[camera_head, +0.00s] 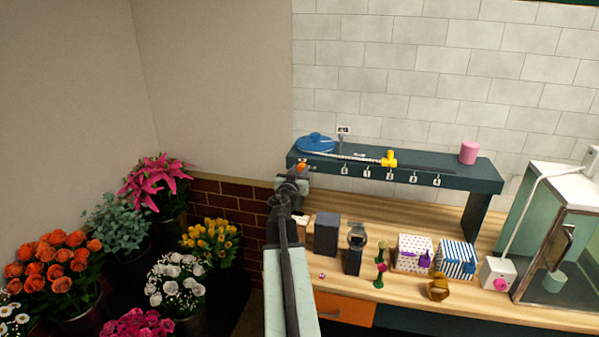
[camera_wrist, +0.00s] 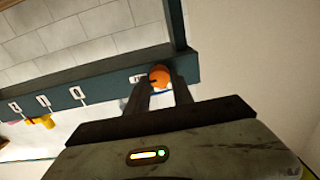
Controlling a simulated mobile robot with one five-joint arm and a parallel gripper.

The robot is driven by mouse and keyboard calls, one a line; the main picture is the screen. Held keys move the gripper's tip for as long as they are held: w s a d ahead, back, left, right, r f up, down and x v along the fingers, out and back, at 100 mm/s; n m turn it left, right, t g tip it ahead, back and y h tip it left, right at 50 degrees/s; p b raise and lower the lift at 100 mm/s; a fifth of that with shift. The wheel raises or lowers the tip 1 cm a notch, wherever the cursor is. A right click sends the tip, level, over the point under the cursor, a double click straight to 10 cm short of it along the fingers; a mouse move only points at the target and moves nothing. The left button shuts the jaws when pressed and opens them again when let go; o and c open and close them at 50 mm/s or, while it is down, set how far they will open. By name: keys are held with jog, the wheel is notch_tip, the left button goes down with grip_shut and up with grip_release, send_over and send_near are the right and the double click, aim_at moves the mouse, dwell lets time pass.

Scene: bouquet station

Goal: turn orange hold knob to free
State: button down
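The orange hold knob (camera_head: 302,167) is at the left end of the dark teal shelf's front edge. In the wrist view the knob (camera_wrist: 159,76) is a round orange disc with a dark mark, right at my fingertips. My gripper (camera_wrist: 162,88) has its two dark fingers apart, one on each side of the knob's lower part. I cannot tell whether the fingers touch the knob. In the head view my arm reaches up to the shelf end, and my gripper (camera_head: 294,180) partly hides the area just below the knob.
The shelf (camera_head: 470,178) carries a blue round object (camera_head: 315,142), a yellow piece (camera_head: 389,158) and a pink cylinder (camera_head: 468,152). White numbered tags line its front. Boxes and small items stand on the wooden counter (camera_head: 400,290) below. Flower buckets fill the left.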

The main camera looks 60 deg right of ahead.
jog(key=shift+n, duration=0.3)
jog(key=n, duration=0.3)
jog(key=shift+n, duration=0.4)
jog(key=n, duration=0.4)
jog(key=shift+w+n, duration=0.1)
jog(key=shift+n, duration=0.2)
jog(key=n, duration=0.8)
jog(key=shift+f+n, duration=0.1)
jog(key=shift+n, duration=0.5)
